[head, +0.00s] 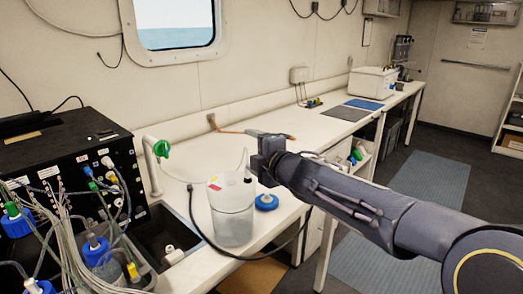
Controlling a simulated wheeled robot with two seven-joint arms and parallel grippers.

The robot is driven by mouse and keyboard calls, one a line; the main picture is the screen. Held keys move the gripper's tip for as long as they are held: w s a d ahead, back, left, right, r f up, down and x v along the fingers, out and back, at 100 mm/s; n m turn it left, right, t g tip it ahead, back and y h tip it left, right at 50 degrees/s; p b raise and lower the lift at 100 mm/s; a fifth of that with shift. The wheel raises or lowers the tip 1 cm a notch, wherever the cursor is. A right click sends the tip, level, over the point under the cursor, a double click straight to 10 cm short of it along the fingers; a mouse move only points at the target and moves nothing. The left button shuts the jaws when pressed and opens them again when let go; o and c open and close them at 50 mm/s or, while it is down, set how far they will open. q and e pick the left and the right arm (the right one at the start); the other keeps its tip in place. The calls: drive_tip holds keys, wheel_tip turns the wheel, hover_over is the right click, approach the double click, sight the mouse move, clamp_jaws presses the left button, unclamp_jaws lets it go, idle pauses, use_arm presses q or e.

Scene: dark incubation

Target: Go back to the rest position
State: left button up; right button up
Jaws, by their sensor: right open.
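My right arm comes in from the right edge and reaches over the bench. My right gripper (262,165) is at its end, just above and behind a translucent white container (232,212). The fingers are small and mostly hidden by the wrist, but the gripper is open and I see nothing held in it. Whether it touches the container I cannot tell. My left gripper is not in the picture.
A blue round cap (266,202) lies on the white bench (220,150) beside the container. A sink (170,238) with a green-handled tap (160,149) is at left. A black box (70,150) with bottles and tubing fills the far left. Blue mats (428,180) cover the floor.

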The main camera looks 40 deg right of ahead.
idle(0.8)
drive_tip(key=s+a+f+m+g+y, duration=0.3)
drive_tip(key=s+a+f+m+g, duration=0.2)
drive_tip(key=s+a+f+m, duration=0.3)
drive_tip(key=s+a+f+m+g+y, duration=0.2)
drive_tip(key=s+a+f+m+g, duration=0.3)
drive_tip(key=s, duration=1.2)
drive_tip(key=a+f+m, duration=0.4)
drive_tip(key=a+f, duration=0.3)
drive_tip(key=shift+s+f+m+g+y, duration=0.15)
drive_tip(key=shift+f+m+g+y, duration=0.15)
drive_tip(key=shift+g+y, duration=0.1)
idle(1.2)
